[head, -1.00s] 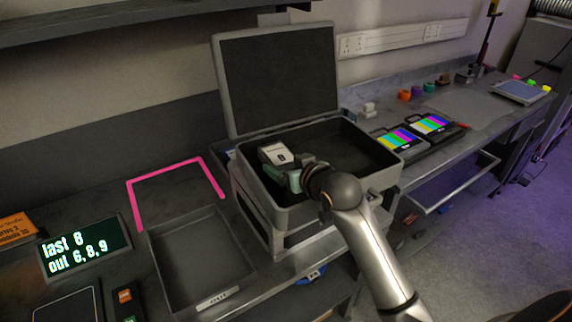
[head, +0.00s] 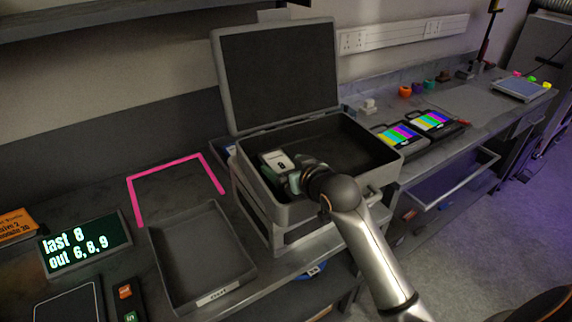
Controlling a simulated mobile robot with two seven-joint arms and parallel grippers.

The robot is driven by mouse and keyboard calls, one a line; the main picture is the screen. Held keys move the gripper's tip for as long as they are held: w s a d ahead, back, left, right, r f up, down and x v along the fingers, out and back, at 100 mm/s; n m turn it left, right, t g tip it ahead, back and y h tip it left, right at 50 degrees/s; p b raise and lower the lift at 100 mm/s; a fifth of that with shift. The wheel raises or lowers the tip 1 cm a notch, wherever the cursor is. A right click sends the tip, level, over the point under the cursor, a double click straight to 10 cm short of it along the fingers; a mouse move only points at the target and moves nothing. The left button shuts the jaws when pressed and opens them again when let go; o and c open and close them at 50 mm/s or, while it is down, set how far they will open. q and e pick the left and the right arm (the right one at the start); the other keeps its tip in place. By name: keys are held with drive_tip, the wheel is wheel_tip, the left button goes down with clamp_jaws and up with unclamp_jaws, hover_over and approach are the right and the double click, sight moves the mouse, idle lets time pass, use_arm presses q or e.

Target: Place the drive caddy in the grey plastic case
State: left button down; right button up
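The grey plastic case (head: 355,130) stands open on a stand on the bench, its dark-lined lid (head: 278,75) raised at the back. The drive caddy (head: 277,163), dark with a pale label marked 8, is inside the case near its left wall. My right gripper (head: 290,178) reaches into the case from the front right and is at the caddy's near end. Its fingers are mostly hidden by the wrist, so I cannot tell whether they grip the caddy. My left gripper is not in view.
An empty grey tray marked OUT (head: 243,250) lies left of the case. A pink outline (head: 135,200) is behind it. A display (head: 85,247) reads "last 8, out 6,8,9". Two colour-bar monitors (head: 432,121) sit right of the case.

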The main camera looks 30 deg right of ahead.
drive_tip(key=shift+r, duration=0.1)
drive_tip(key=shift+r, duration=0.35)
drive_tip(key=shift+s+r, duration=0.2)
drive_tip(key=shift+r, duration=0.05)
drive_tip(key=v, duration=1.1)
drive_tip(key=shift+s, duration=0.3)
